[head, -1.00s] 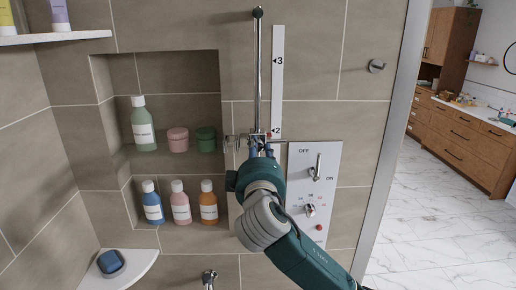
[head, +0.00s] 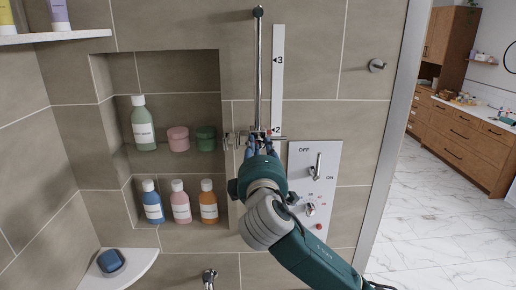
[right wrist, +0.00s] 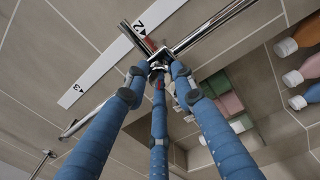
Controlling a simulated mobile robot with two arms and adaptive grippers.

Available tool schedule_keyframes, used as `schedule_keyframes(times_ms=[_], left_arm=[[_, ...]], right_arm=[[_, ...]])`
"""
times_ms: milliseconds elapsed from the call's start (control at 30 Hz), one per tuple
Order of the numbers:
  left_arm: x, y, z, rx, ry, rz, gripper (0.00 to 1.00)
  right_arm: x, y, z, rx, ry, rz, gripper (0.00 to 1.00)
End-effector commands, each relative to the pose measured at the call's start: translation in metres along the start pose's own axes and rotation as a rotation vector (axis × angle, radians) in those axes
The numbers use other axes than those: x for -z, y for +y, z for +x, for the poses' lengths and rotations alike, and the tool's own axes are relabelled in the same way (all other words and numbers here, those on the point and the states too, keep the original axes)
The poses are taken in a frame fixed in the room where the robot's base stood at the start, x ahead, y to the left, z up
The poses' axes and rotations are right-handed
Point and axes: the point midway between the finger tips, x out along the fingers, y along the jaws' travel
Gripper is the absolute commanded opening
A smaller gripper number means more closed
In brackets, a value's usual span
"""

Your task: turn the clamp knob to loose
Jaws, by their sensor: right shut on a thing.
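A chrome vertical rail (head: 258,70) is on the tiled wall, with a clamp slider (head: 240,136) low on it, beside the "2" of a white scale (head: 278,80). A small red pointer is at the slider. My right gripper (head: 262,142) reaches up to the slider from below. In the right wrist view its blue fingers (right wrist: 160,72) close together at the clamp, shut on the clamp knob, which they mostly hide. The knob's setting cannot be read. The rail also shows in the right wrist view (right wrist: 210,28). My left gripper is not in view.
A control panel (head: 328,165) with an ON/OFF lever and a dial is right of my forearm. A wall niche (head: 165,75) with bottles and jars is left. A spout (head: 209,275) is below, a hook (head: 376,65) upper right.

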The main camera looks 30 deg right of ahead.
Motion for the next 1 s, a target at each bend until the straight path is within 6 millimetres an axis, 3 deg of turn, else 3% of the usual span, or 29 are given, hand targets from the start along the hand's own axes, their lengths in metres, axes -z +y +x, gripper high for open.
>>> schedule_keyframes(times_ms=[233, 267, 333, 667, 1000], left_arm=[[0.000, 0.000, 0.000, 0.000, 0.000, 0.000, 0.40], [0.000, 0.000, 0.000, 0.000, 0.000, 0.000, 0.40], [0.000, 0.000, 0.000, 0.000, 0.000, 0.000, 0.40], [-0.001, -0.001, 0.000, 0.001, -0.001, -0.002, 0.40], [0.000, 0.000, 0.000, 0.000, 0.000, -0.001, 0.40]], right_arm=[[-0.002, 0.006, 0.001, -0.014, -0.005, 0.001, 0.00], [-0.002, 0.006, 0.001, -0.014, -0.005, 0.001, 0.29], [-0.002, 0.006, 0.001, -0.013, -0.005, 0.001, 0.43], [-0.001, 0.002, -0.002, -0.004, -0.002, 0.000, 0.44], [-0.002, 0.002, -0.052, -0.006, -0.001, 0.003, 0.44]])
